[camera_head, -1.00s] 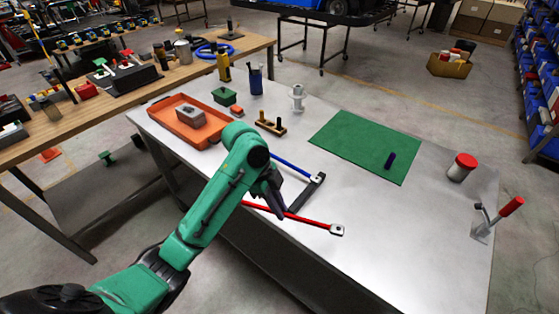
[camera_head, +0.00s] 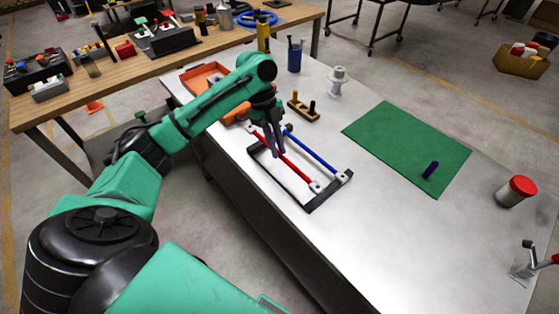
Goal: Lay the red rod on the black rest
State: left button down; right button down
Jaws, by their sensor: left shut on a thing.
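The red rod (camera_head: 296,169) has a pale block at its near end. My left gripper (camera_head: 276,150) is shut on it toward its far end. The rod lies over the black rest (camera_head: 280,184), roughly parallel to the blue rod and to its left. Its near end shows above the rest's front bar; I cannot tell whether it touches the rest or hangs just above it. The blue rod (camera_head: 314,152) lies across the right side of the rest. My gripper hides part of the red rod and the rest's far side. My right gripper is not in view.
An orange tray (camera_head: 203,76) and a wooden block with pegs (camera_head: 303,108) stand behind. A white spool (camera_head: 337,82) and blue cup (camera_head: 294,56) stand at the back. A green mat (camera_head: 405,147) lies right.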

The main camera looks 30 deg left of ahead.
pick_arm(q)
notch_tip(320, 180, down, 6)
jog(key=shift+f+p, duration=0.15)
jog(key=shift+p, duration=0.2)
jog(key=shift+w+f, duration=0.1)
jog(key=shift+f, duration=0.3)
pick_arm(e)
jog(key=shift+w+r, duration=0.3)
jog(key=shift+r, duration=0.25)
pick_arm(q)
jog(key=shift+f, duration=0.1)
jog(key=c, duration=0.8)
grip_release()
jog(key=shift+c, duration=0.2)
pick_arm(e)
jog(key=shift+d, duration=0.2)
pick_arm(q)
jog(key=shift+a+r, duration=0.15)
jog(key=shift+r, duration=0.3)
jog(key=b+v, duration=0.2)
jog(key=v, duration=0.9)
jog(key=shift+r, duration=0.15)
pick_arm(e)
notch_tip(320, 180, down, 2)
